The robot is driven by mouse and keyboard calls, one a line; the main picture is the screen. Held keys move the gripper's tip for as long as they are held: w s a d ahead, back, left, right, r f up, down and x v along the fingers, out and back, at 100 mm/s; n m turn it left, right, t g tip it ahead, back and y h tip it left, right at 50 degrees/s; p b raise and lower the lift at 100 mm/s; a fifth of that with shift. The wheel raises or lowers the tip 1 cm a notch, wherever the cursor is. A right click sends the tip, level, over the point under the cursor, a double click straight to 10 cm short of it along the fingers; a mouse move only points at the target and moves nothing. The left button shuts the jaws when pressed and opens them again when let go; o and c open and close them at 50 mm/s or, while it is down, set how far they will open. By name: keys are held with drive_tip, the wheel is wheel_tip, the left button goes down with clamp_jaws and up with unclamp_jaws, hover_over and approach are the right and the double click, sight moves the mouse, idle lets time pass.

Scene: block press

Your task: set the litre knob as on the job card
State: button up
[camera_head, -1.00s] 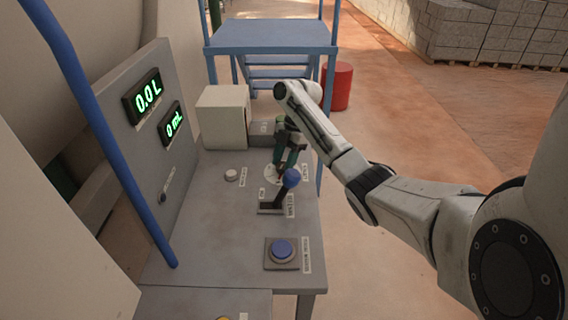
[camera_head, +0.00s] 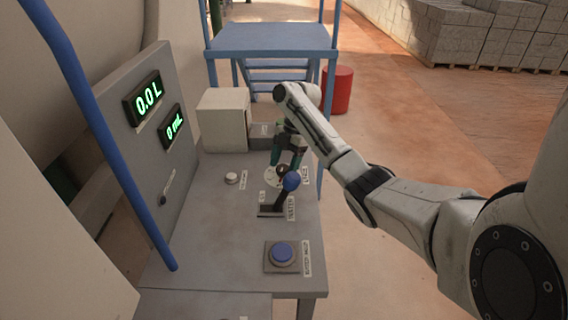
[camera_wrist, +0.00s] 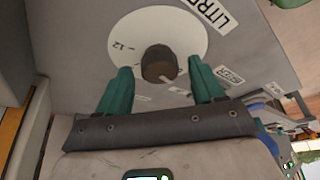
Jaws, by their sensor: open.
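The litre knob (camera_wrist: 159,63) is a dark round knob on a white dial (camera_wrist: 110,38), with a pale mark on its lower right edge in the wrist view. The dial shows "12" at left; a "LITRE" label lies beside it. The dial also shows in the head view (camera_head: 271,176). My gripper (camera_wrist: 161,70) is open, its green fingers on either side of the knob in the picture, with visible gaps. Whether the fingertips reach down to knob height I cannot tell. The upper display (camera_head: 147,98) reads 0.0 L. No job card can be made out.
The lower display (camera_head: 174,126) reads 0 mL. A pale box (camera_head: 223,118) stands behind.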

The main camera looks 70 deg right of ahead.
drive_tip(key=p+v, duration=0.2)
drive_tip(key=v, duration=0.8)
drive_tip(key=shift+r, duration=0.4)
drive_tip(key=shift+d, duration=0.1)
